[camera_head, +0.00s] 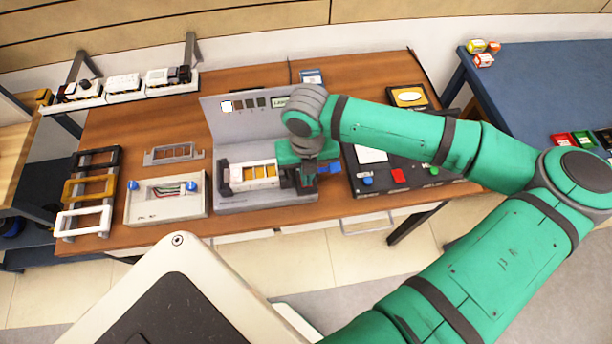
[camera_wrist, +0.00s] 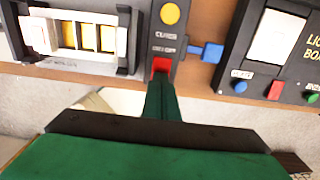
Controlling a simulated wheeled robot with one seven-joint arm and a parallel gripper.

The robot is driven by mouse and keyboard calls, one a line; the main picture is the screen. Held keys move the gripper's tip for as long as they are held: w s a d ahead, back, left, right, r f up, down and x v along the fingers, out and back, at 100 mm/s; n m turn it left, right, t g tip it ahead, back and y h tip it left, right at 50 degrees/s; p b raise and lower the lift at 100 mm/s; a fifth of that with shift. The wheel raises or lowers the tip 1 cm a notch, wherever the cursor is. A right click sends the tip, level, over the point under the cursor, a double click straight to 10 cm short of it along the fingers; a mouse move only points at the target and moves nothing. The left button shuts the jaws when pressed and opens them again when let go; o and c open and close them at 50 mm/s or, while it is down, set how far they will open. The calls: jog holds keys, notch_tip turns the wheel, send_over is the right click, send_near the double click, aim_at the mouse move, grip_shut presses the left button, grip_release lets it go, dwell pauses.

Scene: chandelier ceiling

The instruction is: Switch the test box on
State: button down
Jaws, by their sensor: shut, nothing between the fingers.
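The test box, as far as I can tell, is the grey unit (camera_head: 240,203) with an upright back panel and a white-and-yellow module in its front bay. In the wrist view its dark control strip (camera_wrist: 164,33) has a yellow round button (camera_wrist: 170,13) and a red control (camera_wrist: 160,65) below small lettering. A blue lever (camera_wrist: 212,52) sticks out of its right side; it also shows in the head view (camera_head: 329,167). My gripper (camera_head: 307,181) is shut and empty, pointing down over the strip. In the wrist view its tip (camera_wrist: 161,84) is right at the red control; I cannot tell whether they touch.
A black box (camera_head: 427,181) with blue, red and green buttons stands close on the right. An open white box (camera_head: 166,207) with wires and several frames (camera_head: 87,189) lie on the left. A shelf (camera_head: 130,95) holds modules behind. A blue table (camera_head: 535,80) stands at right.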

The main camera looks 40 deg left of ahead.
notch_tip(320, 180, up, 7)
dwell(0.8)
jog(key=shift+a, duration=0.1)
dwell(0.4)
